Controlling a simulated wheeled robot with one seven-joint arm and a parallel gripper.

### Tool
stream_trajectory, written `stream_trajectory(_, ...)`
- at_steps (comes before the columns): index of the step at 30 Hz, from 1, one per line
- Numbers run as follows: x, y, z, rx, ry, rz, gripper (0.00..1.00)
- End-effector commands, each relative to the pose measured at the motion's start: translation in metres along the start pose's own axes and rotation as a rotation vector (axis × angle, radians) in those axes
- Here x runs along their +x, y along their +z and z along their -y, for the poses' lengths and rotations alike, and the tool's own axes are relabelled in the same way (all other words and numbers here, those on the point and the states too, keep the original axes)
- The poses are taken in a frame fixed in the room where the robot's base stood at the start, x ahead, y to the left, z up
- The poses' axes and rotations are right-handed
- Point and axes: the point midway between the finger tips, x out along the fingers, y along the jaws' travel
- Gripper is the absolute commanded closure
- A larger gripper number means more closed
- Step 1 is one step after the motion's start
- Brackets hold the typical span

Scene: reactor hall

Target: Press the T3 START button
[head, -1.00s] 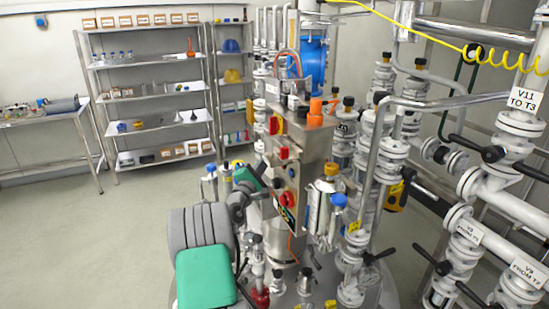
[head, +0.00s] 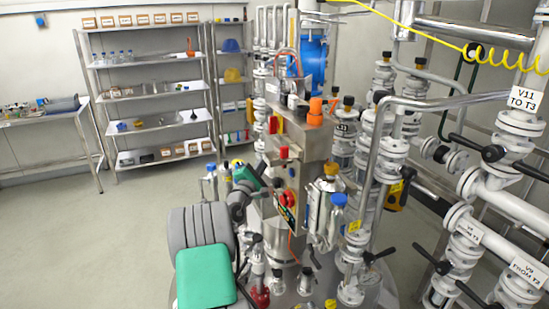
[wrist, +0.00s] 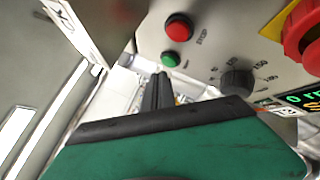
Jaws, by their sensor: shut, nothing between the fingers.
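In the wrist view a small green button (wrist: 170,60) sits on a grey metal panel (wrist: 215,45), with small lettering beside it that I cannot read fully. A larger red button (wrist: 179,27) labelled STOP is above it. My gripper (wrist: 162,77) is shut and empty, its dark fingertips just below the green button in the picture. I cannot tell whether they touch it. In the head view the control box (head: 312,150) stands at the centre, and my gripper is at its left side, its fingertips not clear there.
A black dial knob (wrist: 237,83), a red emergency stop (wrist: 302,35) on yellow and a lit display (wrist: 303,97) lie to the right on the panel. Steel pipes and valves crowd the right. Shelves (head: 150,92) stand at the back left, with open floor before them.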

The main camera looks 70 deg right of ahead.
Motion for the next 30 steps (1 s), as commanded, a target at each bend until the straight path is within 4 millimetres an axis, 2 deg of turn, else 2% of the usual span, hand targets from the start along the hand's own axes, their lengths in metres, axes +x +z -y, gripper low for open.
stream_trajectory(30, 0.006, 0.0047, 0.0042, 0.0, 0.0, 0.0, 1.0)
